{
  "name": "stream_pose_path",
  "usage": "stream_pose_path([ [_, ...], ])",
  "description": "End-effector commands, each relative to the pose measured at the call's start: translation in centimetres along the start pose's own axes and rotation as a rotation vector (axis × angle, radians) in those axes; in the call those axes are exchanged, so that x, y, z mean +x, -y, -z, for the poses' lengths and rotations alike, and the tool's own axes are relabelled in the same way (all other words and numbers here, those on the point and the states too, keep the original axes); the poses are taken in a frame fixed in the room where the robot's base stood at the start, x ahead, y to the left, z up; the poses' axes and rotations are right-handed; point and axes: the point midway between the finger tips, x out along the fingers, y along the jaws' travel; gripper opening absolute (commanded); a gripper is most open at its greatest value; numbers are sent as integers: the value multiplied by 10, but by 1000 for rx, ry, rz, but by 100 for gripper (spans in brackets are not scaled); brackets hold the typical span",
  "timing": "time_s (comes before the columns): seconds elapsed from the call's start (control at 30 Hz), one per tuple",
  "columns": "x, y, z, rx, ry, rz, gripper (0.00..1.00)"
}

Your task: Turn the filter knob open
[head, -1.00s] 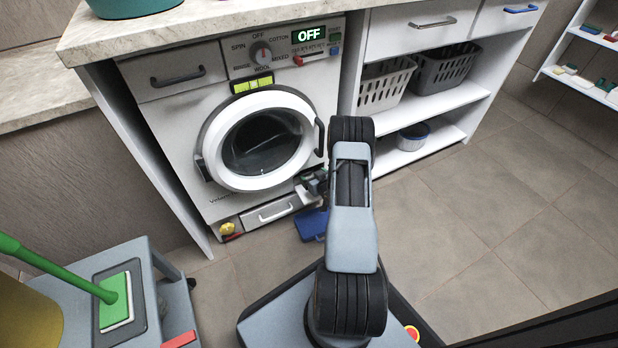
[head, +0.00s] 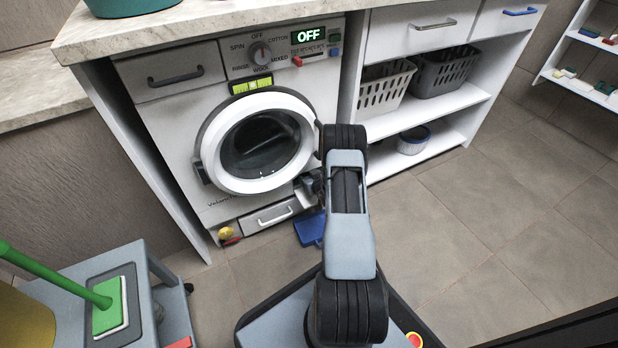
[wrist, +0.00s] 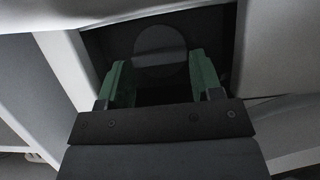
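The filter knob (wrist: 160,45) is a dark round disc inside a dark square recess in the wrist view. My gripper (wrist: 161,80) points into the recess, its two green-padded fingers apart, one toward each side of the knob. A gap shows between the fingers; I cannot tell whether they touch the knob. In the head view my gripper (head: 310,184) is at the lower right corner of the white washing machine (head: 180,125), partly behind my arm. The arm and gripper hide the filter knob there.
A blue tray (head: 310,229) lies on the floor below the gripper. A grey cart (head: 160,290) stands at left. Open shelves (head: 425,150) are at right, with free floor before them.

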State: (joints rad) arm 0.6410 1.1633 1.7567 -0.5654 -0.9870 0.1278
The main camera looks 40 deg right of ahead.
Motion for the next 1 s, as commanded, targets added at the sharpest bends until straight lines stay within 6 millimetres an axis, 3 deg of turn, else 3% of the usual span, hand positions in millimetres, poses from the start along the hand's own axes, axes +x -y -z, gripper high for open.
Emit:
stream_pose_path([
  [0.23,0,0,0,0,0,0,36],
  [0.57,0,1,0,-61,0,-25,36],
  [1.0,1,7,-1,-400,0,-165,36],
])
